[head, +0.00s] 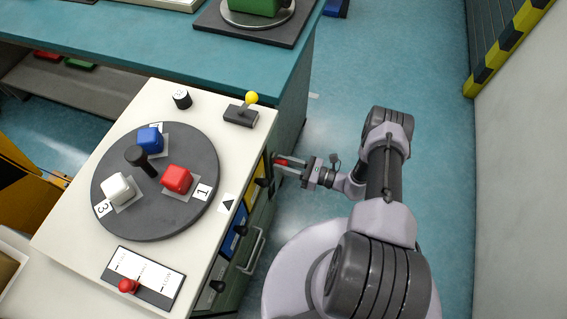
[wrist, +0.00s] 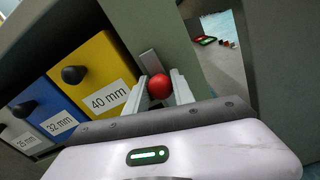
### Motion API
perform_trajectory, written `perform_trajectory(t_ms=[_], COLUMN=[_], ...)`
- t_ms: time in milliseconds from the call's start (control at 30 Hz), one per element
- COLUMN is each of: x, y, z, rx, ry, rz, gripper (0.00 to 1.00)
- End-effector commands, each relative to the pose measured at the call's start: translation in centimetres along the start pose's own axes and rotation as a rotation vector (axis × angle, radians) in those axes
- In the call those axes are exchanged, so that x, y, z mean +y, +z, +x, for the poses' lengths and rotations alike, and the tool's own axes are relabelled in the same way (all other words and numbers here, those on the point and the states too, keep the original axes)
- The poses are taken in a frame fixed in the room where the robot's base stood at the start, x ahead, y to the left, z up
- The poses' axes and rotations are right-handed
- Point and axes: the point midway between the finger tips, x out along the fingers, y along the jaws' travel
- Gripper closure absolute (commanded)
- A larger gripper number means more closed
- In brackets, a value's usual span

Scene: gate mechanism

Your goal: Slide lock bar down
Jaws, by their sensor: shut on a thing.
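The lock bar (wrist: 151,62) is a grey strip on the grey-green cabinet front, at the upper middle of the wrist view. A red ball knob (wrist: 158,87) sits at its lower end. My gripper (wrist: 160,92) is shut on the red knob, with one finger on each side of it. In the head view my gripper (head: 283,168) reaches left to the cabinet's right side, and a little red of the knob shows between its fingers. The slot or stops of the bar cannot be made out.
Left of the bar are yellow (wrist: 92,75), blue (wrist: 46,112) and grey (wrist: 22,136) drawers with black knobs. The cabinet top holds a dark turntable (head: 155,215) with three blocks, a yellow-tipped lever (head: 241,112) and a red-knobbed slider (head: 129,286). Open floor (head: 400,60) lies beyond my arm.

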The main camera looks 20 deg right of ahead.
Motion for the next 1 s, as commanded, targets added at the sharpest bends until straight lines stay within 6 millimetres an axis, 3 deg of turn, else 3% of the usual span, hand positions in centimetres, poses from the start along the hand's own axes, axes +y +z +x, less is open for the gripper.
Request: perform_trajectory(t_ms=[833, 1000], x=[0.1, -0.4], y=[-0.1, -1.9], z=[0.0, 0.0], rx=[0.001, 0.001], ry=[0.002, 0.002], rz=[0.001, 0.001], gripper=[1.00, 1.00])
